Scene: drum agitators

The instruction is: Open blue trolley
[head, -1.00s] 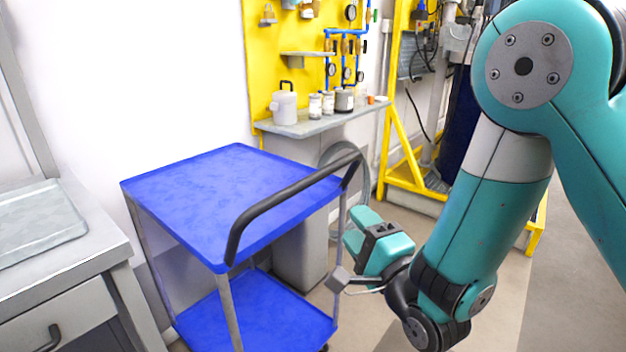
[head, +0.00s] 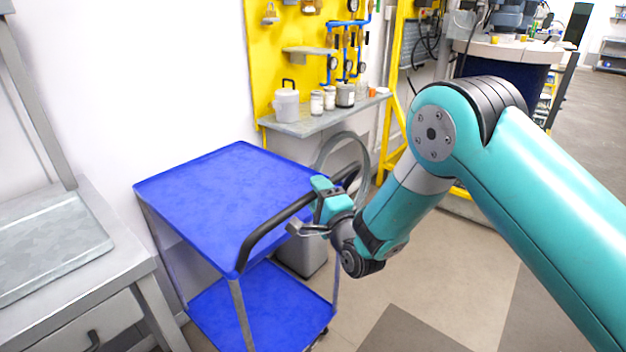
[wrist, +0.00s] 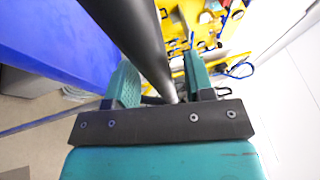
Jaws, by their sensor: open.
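The blue trolley (head: 225,190) stands against the white wall, with a flat blue top and a blue lower shelf (head: 262,308) on grey posts. Its black handle (head: 268,226) curves along the right side of the top. My gripper (head: 322,190) is at the far part of this handle. In the wrist view the handle (wrist: 135,45) passes between the two teal fingers of my gripper (wrist: 160,85), which stand apart on either side of it. The jaws are open around the handle. Whether a finger touches it I cannot tell.
A grey workbench (head: 60,260) with a drawer stands close on the trolley's left. Behind it, a shelf (head: 315,122) with jars juts from a yellow panel (head: 268,60). The floor (head: 440,270) to the right is clear.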

